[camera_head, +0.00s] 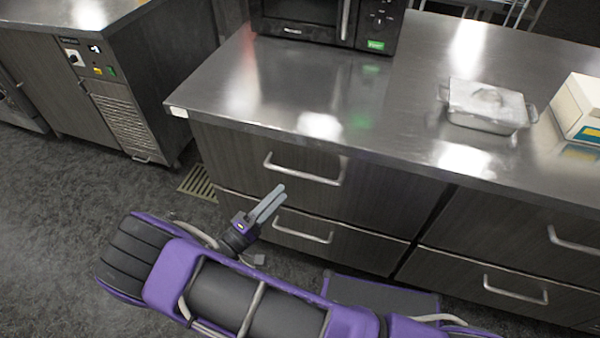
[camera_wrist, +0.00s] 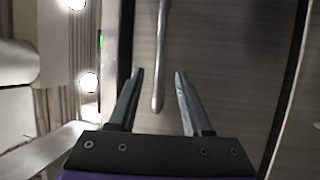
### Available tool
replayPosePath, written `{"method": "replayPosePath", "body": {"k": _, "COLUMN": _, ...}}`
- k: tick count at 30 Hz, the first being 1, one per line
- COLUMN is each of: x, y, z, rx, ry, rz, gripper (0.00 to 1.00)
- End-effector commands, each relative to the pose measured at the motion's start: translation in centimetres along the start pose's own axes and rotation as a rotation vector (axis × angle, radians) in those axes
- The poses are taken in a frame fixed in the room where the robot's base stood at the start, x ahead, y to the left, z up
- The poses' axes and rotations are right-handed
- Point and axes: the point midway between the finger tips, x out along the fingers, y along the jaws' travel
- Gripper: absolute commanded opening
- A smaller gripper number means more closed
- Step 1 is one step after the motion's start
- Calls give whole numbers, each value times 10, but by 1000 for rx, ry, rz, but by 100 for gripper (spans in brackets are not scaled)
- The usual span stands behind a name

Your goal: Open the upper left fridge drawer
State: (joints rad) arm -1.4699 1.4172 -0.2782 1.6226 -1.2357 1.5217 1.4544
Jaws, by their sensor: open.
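The upper left fridge drawer (camera_head: 225,150) is shut, with a dark grey front under the steel counter. Its metal bar handle (camera_head: 305,172) runs across the front. My gripper (camera_head: 279,191) is in front of the drawer, just below the handle's left part in the head view. In the wrist view, my open gripper (camera_wrist: 158,74) has one finger to each side of the handle (camera_wrist: 162,50) as seen, and the handle's end shows between them. The fingers hold nothing. I cannot tell how far the fingertips are from the handle.
A lower drawer (camera_head: 345,245) with its own handle (camera_head: 302,228) is beneath. More drawers (camera_head: 510,235) stand to the right. The counter (camera_head: 300,85) carries a microwave (camera_head: 325,18), a lidded metal dish (camera_head: 487,105) and a box (camera_head: 580,105). Open floor (camera_head: 60,210) lies to the left.

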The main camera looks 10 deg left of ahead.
Motion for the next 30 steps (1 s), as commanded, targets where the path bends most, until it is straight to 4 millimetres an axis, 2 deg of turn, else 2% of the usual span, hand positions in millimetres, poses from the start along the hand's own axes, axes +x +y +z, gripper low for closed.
{"method": "replayPosePath", "body": {"k": 1, "x": 13, "y": 0, "z": 1, "rx": -2, "ry": -4, "rz": 1, "gripper": 50}}
{"method": "replayPosePath", "body": {"k": 6, "x": 48, "y": 0, "z": 1, "rx": -1, "ry": -4, "rz": 0, "gripper": 50}}
{"method": "replayPosePath", "body": {"k": 12, "x": 77, "y": 0, "z": 0, "rx": 0, "ry": -2, "rz": -1, "gripper": 50}}
{"method": "replayPosePath", "body": {"k": 18, "x": 88, "y": 0, "z": 0, "rx": 0, "ry": -2, "rz": -1, "gripper": 50}}
{"method": "replayPosePath", "body": {"k": 25, "x": 88, "y": 0, "z": 0, "rx": 0, "ry": -1, "rz": -1, "gripper": 50}}
{"method": "replayPosePath", "body": {"k": 26, "x": 88, "y": 0, "z": 0, "rx": 0, "ry": -1, "rz": -1, "gripper": 48}}
{"method": "replayPosePath", "body": {"k": 30, "x": 88, "y": 0, "z": 0, "rx": 0, "ry": -1, "rz": -1, "gripper": 23}}
